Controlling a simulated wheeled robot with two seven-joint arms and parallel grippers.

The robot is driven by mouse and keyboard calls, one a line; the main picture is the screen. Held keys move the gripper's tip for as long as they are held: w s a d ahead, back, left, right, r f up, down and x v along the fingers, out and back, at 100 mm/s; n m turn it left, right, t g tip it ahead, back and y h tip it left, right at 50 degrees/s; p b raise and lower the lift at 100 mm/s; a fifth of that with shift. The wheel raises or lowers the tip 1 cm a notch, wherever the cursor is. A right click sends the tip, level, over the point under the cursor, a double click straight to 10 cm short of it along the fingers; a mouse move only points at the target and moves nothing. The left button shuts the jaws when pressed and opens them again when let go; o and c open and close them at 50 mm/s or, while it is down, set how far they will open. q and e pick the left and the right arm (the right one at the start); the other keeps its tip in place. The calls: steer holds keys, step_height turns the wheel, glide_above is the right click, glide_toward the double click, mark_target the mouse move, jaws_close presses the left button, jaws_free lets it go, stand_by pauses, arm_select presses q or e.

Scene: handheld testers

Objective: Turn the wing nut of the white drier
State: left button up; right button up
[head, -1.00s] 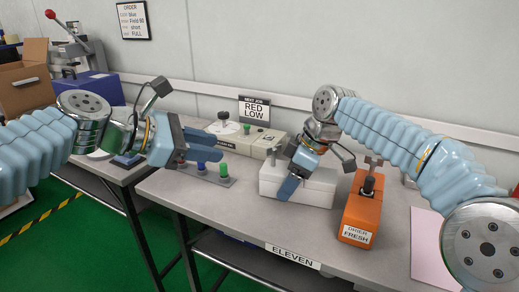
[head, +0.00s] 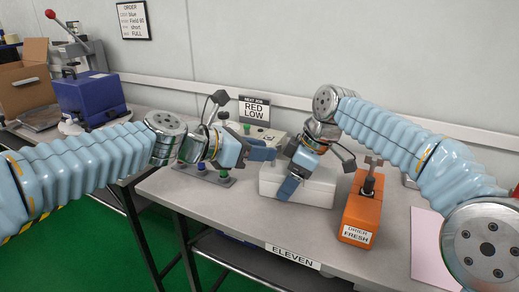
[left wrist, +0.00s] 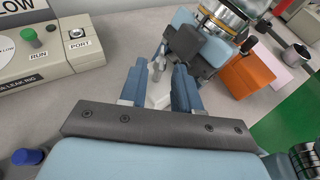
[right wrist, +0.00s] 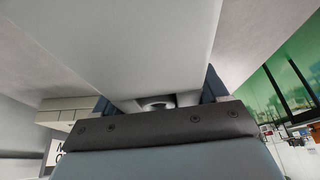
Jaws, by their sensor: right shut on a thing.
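The white drier (head: 312,188) is a white block on the table in the head view, and its pale body fills much of the right wrist view (right wrist: 120,45). My right gripper (head: 290,186) is shut on it from above. My left gripper (head: 264,152) is at its left end, with fingers apart. In the left wrist view the grey wing nut (left wrist: 158,66) shows between the open fingers (left wrist: 160,90), near their tips; I cannot tell whether they touch it. The wing nut is hidden in the head view behind my left gripper.
An orange drier (head: 360,212) marked FRESH stands right of the white one. A beige leak rig (left wrist: 60,40) with a green RUN button and a PORT is behind. A grey rack (head: 200,173) of coloured caps lies under my left arm.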

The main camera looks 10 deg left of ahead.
arm_select(q)
steer(key=shift+d, duration=0.1)
jaws_close()
steer(key=shift+w, duration=0.15)
steer(key=w+m+g, duration=0.1)
steer(key=m+g, duration=0.3)
steer(key=w+m+g+h, duration=0.1)
steer(key=m+g, duration=0.3)
steer(key=g, duration=0.1)
steer(key=w+m+g+h, duration=0.1)
steer(key=m+g, duration=0.3)
steer(key=shift+w+a, duration=0.3)
steer(key=shift+g, duration=0.3)
stand_by(0.4)
